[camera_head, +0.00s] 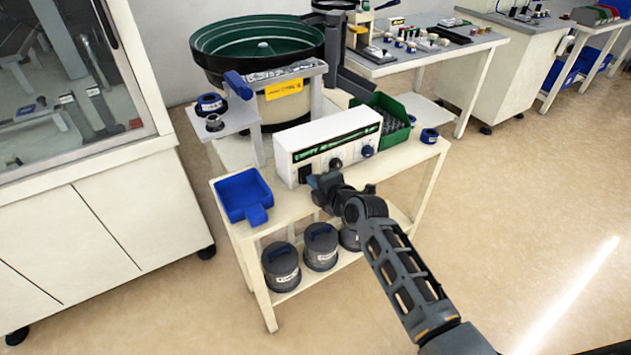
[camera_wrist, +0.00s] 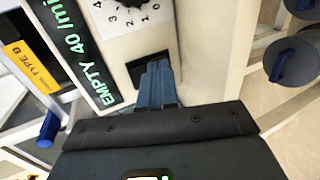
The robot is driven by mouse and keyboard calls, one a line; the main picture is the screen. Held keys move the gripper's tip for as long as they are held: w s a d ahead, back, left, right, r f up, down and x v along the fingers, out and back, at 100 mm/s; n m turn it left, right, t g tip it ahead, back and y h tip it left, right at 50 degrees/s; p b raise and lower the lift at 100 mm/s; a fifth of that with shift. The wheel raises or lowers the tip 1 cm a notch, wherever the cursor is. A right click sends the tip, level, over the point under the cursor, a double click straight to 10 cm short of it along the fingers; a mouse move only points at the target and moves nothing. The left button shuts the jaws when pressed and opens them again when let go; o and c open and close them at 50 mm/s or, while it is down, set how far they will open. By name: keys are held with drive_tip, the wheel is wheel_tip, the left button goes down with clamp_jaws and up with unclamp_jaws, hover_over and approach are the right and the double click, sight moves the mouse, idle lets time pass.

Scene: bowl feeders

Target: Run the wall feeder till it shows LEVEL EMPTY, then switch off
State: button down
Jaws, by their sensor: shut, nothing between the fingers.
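The feeder by the wall has a green bowl (camera_head: 262,42) with no parts that I can make out inside. Its white control box (camera_head: 310,137) stands on the table in front. In the wrist view the box's display (camera_wrist: 82,42) reads "EMPTY 40 /mi", cut off at the frame edge. A dark switch (camera_wrist: 137,68) sits in a recess below a numbered dial (camera_wrist: 124,18). My gripper (camera_wrist: 155,68) is shut and empty, with its fingertips at the switch and partly covering it. I cannot tell whether they touch it. In the head view my gripper (camera_head: 322,186) is at the box's front.
A blue scoop tray (camera_head: 240,192) lies left of the box. A green bin (camera_head: 385,117) of small parts stands behind it, with a blue ring (camera_head: 429,135) to the right. Lidded grey pots (camera_head: 281,268) stand on the lower shelf. The floor at right is clear.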

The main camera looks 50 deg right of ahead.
idle(0.3)
drive_tip(key=f+b, duration=0.1)
drive_tip(key=b, duration=0.2)
drive_tip(key=shift+w, duration=0.15)
drive_tip(key=shift+r+p, duration=0.35)
drive_tip(key=shift+r, duration=0.2)
drive_tip(key=shift+w+r+t+p, duration=0.1)
drive_tip(key=shift+r+t+p, duration=0.25)
drive_tip(key=shift+r, duration=0.5)
